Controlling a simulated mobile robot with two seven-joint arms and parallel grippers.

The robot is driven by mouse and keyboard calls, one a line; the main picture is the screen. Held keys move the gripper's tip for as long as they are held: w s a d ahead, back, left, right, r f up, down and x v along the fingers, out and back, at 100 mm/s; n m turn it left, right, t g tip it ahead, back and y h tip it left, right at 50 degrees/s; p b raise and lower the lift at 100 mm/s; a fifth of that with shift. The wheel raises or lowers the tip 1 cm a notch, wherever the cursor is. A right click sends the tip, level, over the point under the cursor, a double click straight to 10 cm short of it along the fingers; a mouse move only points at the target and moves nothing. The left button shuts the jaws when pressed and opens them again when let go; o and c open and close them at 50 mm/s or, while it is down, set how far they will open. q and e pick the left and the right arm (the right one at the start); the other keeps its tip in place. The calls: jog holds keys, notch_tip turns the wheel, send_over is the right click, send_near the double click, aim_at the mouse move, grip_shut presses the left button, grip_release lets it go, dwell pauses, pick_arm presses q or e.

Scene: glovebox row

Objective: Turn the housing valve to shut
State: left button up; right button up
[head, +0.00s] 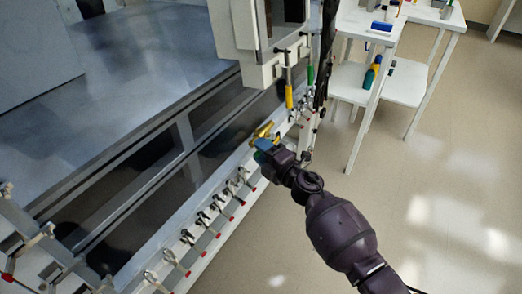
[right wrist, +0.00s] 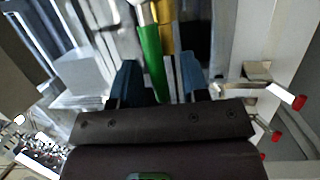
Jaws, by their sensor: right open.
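In the head view my right gripper (head: 259,141) is at the front rail of the glovebox row, beside a small yellow-gold part (head: 264,129) that may be the housing valve. In the right wrist view the two blue fingers of my right gripper (right wrist: 158,82) stand apart. A green handle (right wrist: 150,62) and a gold bar (right wrist: 167,38) show in the gap between them. I cannot tell whether the fingers touch either one. Which part is the housing valve is not certain. My left gripper is in neither view.
Several small levers with red tips (head: 218,202) line the rail left of my gripper. A yellow handle (head: 288,96) and a green handle (head: 310,75) hang under the white housing (head: 262,72). A white table (head: 365,22) stands at the back right. The floor at right is clear.

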jog(key=shift+w+r, duration=0.1)
grip_shut()
dwell(0.4)
